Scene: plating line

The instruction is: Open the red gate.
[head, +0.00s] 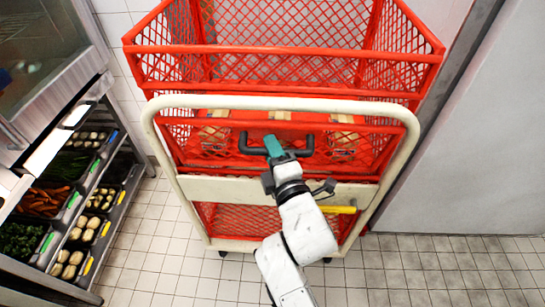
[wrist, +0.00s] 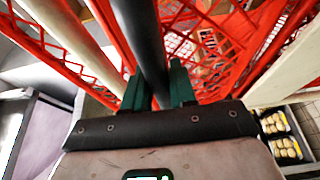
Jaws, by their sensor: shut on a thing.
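A red mesh cage trolley stands in front of me, and its red gate (head: 215,165) shows behind the cream tube frame. A black bar handle (head: 302,152) sits across the gate's middle; in the wrist view it is a thick dark bar (wrist: 147,40). My gripper (head: 273,146) reaches up from below to this handle. In the wrist view its green fingers (wrist: 156,88) lie on both sides of the bar, shut on it. The gate's lower part is partly hidden by the frame's cream crosspiece and my arm. I cannot tell how far the gate stands open.
The cream tube frame (head: 160,150) surrounds the gate. A yellow bar (head: 337,209) shows right of my arm. Cardboard-coloured boxes (head: 345,140) are inside the cage. A metal shelf with vegetable trays (head: 62,200) stands left, a grey wall right. The tiled floor (head: 450,270) is clear at front right.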

